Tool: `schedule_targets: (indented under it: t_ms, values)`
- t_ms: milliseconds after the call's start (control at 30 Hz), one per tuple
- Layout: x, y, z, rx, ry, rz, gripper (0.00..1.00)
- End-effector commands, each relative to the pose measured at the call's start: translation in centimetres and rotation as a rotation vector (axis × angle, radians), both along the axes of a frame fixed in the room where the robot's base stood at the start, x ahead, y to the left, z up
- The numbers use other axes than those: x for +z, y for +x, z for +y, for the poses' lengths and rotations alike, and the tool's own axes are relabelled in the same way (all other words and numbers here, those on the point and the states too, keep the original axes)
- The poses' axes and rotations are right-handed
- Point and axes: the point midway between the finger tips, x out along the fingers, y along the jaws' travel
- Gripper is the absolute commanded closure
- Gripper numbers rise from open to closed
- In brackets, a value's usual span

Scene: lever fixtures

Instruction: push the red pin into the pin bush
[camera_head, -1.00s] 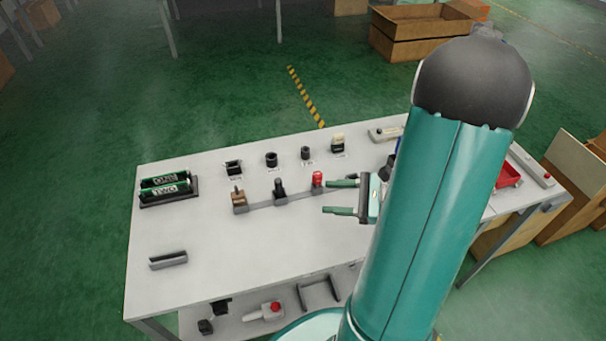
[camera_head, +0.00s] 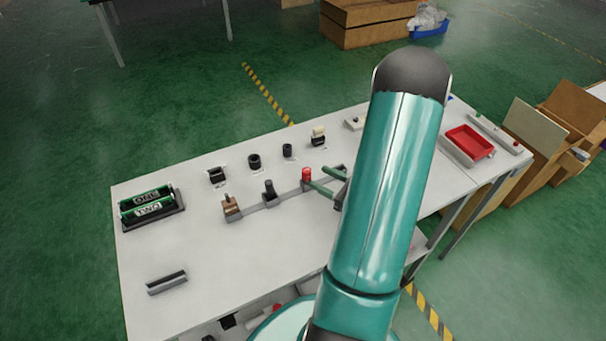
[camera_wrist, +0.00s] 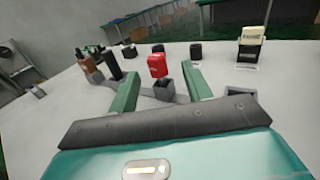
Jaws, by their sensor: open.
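The red pin (camera_head: 306,174) stands upright in a grey holder (camera_wrist: 163,91) at the right end of a row of holders on the table. In the wrist view the red pin (camera_wrist: 157,65) appears between my two green fingers, just beyond their tips. My gripper (camera_head: 317,177) is open and empty, low over the table, to the right of the pin with its fingers pointing at it. Several black fittings stand behind the row, among them a round black one (camera_head: 254,161) and a smaller one (camera_head: 287,150). I cannot tell which is the pin bush.
A dark lever pin (camera_head: 269,188) and a brown piece (camera_head: 230,206) stand left of the red pin. The table's front middle is clear.

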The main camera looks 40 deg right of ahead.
Motion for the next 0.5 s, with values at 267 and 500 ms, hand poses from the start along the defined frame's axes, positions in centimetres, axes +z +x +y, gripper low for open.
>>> schedule_targets:
  t_ms: [267, 500]
  values:
    - [0.0, 3.0, 0.8, 0.001, 0.000, 0.001, 0.51]
    - [0.1, 6.4, 2.2, 0.005, -0.001, 0.001, 0.51]
